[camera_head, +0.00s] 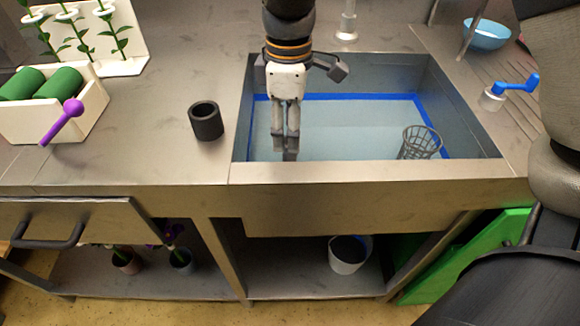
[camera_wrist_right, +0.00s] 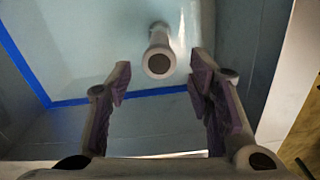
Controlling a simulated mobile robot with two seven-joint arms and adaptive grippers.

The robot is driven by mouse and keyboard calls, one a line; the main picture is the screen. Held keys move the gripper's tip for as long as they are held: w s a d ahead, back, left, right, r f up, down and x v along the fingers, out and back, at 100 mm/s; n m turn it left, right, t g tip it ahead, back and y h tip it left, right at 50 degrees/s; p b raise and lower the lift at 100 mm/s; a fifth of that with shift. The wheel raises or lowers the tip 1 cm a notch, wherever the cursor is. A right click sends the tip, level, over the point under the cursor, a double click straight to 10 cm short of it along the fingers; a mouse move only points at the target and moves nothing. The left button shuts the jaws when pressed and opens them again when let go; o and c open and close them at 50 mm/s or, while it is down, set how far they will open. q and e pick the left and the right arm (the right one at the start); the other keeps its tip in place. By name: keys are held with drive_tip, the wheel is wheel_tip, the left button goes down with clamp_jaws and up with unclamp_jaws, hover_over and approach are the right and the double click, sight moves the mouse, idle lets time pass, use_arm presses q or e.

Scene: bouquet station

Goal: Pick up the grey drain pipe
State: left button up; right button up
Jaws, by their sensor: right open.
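My right gripper (camera_head: 284,132) hangs pointing down over the left part of the sink (camera_head: 340,172). In the right wrist view its two fingers (camera_wrist_right: 158,76) are open, with nothing clamped between them. The grey drain pipe (camera_wrist_right: 159,57) shows there as a round-ended tube just beyond the fingertips, between them in the picture. I cannot tell how deep it lies relative to the tips. In the head view a dark grey form shows just below the fingertips; whether it is the pipe or a reflection is unclear. My left gripper is not in view.
The sink has a blue line inside and a wire basket (camera_head: 421,141) at its right. A black hollow cylinder (camera_head: 206,121) stands left of it. A white box (camera_head: 55,122) holds green rolls. A blue-handled valve (camera_head: 495,99) and blue bowl (camera_head: 487,35) are right.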

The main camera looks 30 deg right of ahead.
wheel_tip(320, 180, down, 9)
drive_tip(key=shift+f+b, duration=0.15)
drive_tip(key=shift+b, duration=0.3)
clamp_jaws()
